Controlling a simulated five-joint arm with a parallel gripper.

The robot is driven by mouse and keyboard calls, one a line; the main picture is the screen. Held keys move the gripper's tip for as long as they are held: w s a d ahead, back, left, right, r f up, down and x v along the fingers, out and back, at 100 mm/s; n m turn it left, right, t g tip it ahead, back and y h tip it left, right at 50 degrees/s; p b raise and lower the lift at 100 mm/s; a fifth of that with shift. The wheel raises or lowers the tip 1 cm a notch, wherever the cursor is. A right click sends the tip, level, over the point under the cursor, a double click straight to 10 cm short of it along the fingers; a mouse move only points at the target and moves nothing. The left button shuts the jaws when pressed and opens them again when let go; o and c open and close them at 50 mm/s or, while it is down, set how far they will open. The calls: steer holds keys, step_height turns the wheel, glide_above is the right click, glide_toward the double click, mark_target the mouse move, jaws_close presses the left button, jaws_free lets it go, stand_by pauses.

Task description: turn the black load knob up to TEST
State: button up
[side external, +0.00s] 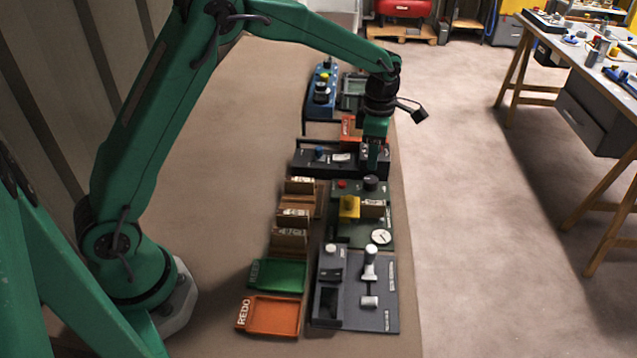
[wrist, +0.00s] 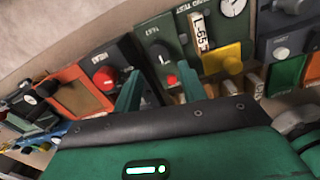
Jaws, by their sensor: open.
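The black load knob (side external: 371,182) stands near the far right corner of a green panel (side external: 345,228). In the wrist view the knob (wrist: 160,52) shows beyond the fingertips, with a TEST label by it; its pointer setting is too small to read. My gripper (side external: 373,168) points down just behind and above the knob in the side view. Its two green fingers (wrist: 159,68) are apart with nothing between them, and I see no contact with the knob.
A red button (side external: 342,184), yellow block (side external: 349,207) and white dial (side external: 381,237) share the panel. A dark box (side external: 318,160) lies behind it, a grey lever unit (side external: 381,318) in front. Green (side external: 277,275) and orange (side external: 268,315) trays lie front left.

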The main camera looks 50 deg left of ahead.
mark_target(371, 179)
steer(key=shift+f, duration=0.1)
steer(key=shift+w+f, duration=0.1)
steer(key=shift+f, duration=3.75)
steer(key=shift+c, duration=0.2)
steer(key=c, duration=0.7)
